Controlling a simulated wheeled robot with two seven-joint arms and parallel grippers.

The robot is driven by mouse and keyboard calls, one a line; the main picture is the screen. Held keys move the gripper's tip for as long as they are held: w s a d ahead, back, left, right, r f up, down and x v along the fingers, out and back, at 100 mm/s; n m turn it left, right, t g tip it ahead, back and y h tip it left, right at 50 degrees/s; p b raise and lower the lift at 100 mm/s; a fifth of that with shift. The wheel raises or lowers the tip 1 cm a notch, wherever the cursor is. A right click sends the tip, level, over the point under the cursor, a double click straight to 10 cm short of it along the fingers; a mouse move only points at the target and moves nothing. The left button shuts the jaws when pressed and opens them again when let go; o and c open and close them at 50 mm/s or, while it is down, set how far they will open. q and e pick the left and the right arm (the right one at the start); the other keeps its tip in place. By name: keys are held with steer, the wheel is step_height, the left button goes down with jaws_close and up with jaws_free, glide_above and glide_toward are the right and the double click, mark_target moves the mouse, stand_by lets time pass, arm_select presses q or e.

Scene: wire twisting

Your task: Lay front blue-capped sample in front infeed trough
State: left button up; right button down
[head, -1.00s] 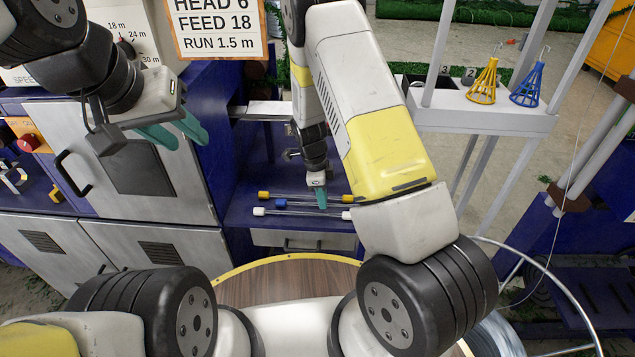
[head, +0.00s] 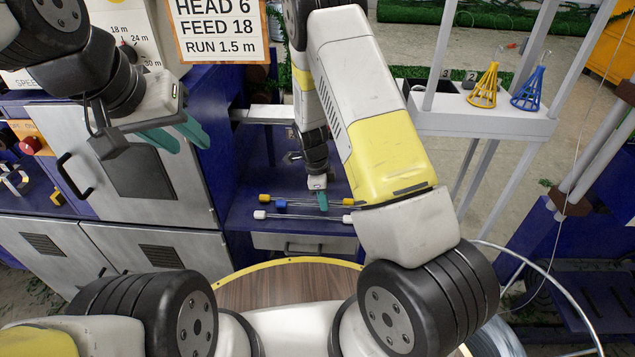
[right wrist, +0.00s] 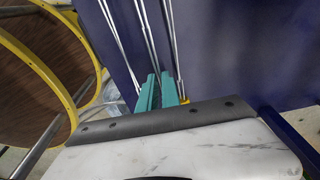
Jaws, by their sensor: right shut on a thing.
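The blue-capped sample (head: 281,205) is a thin rod lying level between two others at the low purple shelf in the head view; its right end is hard to make out. My right gripper (head: 321,199) is over the rods, pointing down, shut on the blue-capped sample. The right wrist view shows its teal fingers (right wrist: 160,94) closed around a rod, with rods on either side. I cannot tell whether the sample is clear of the shelf. My left gripper (head: 172,133) is open and empty at upper left. I cannot make out the front infeed trough with certainty.
A yellow-capped rod (head: 264,198) lies behind the blue one and a white-capped rod (head: 260,215) in front. The purple shelf (head: 243,190) holds them. Grey cabinets (head: 120,150) stand left. A white rack (head: 480,120) with yellow and blue cones stands right.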

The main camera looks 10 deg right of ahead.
step_height(320, 180, up, 2)
steer(key=shift+r, duration=0.25)
steer(key=s+a+r, duration=0.2)
steer(key=s+a, duration=0.6)
steer(key=s, duration=0.6)
steer(key=w+d+r+n+t+y, duration=0.1)
steer(key=w+d+r+n, duration=0.2)
steer(key=n, duration=0.7)
steer(key=w+d+r+n+t, duration=0.1)
steer(key=w+d+r+n, duration=0.3)
steer(key=w+d+n, duration=0.4)
steer(key=shift+d+n+y, duration=0.4)
steer(key=shift+d+n, duration=0.3)
steer(key=shift+n, duration=0.4)
